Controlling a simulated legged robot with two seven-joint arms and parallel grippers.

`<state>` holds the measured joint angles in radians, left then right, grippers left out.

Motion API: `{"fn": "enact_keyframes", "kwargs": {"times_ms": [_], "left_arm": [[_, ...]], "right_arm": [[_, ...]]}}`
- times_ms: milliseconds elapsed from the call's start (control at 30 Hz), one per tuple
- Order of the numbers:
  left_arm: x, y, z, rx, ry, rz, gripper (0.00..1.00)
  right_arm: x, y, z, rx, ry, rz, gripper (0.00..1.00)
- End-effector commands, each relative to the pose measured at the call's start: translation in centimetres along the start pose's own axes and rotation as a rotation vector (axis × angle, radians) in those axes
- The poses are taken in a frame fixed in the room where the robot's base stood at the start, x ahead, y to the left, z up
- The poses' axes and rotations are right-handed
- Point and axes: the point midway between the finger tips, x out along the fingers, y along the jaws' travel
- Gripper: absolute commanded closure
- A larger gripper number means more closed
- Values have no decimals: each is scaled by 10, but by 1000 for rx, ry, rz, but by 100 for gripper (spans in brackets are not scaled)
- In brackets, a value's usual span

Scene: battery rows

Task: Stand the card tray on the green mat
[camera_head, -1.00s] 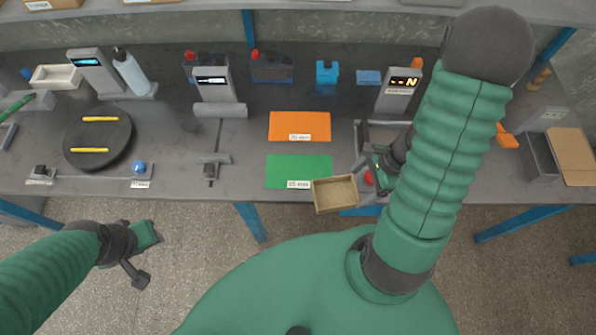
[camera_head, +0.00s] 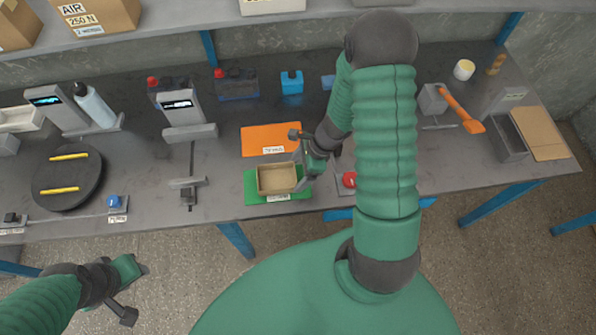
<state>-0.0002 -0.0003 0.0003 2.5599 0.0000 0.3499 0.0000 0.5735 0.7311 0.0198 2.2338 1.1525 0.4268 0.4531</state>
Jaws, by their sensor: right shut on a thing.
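The card tray (camera_head: 277,191), a shallow open tan box, is over the green mat (camera_head: 252,198) and looks upright and empty. Whether it touches the mat I cannot tell for sure. My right gripper (camera_head: 302,174) is at the tray's right side, shut on its wall; its fingertips are partly hidden by the wrist. The green mat shows around the tray, mostly on its left and right. My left gripper (camera_head: 128,291) is low at the left, in front of the bench and away from the tray; its jaws are too unclear to judge.
An orange mat (camera_head: 262,140) lies just behind the green one. A red button (camera_head: 349,180) is right of the tray, close to my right arm. A small slide stand (camera_head: 188,184) is at the left. A dark turntable (camera_head: 68,178) stands farther left.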

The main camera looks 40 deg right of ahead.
Motion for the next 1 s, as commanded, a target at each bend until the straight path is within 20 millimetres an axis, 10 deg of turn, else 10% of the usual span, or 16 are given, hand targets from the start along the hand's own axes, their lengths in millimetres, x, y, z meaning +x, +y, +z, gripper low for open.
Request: {"fn": "enact_keyframes", "kwargs": {"times_ms": [367, 400, 533, 833, 1000], "left_arm": [[5, 0, 1, -1, -1, 0, 64], [6, 0, 2, -1, -1, 0, 64], [5, 0, 1, 0, 0, 0, 64], [1, 0, 0, 0, 0, 0, 64], [-9, 0, -2, 0, 0, 0, 64]], "right_arm": [[14, 0, -5, -3, -1, -1, 64], [14, 0, -6, -3, -1, -1, 18], [13, 0, -5, -3, -1, -1, 1], [7, 0, -4, -4, -1, -2, 0], [-27, -1, -3, -6, 0, -6, 0]]}}
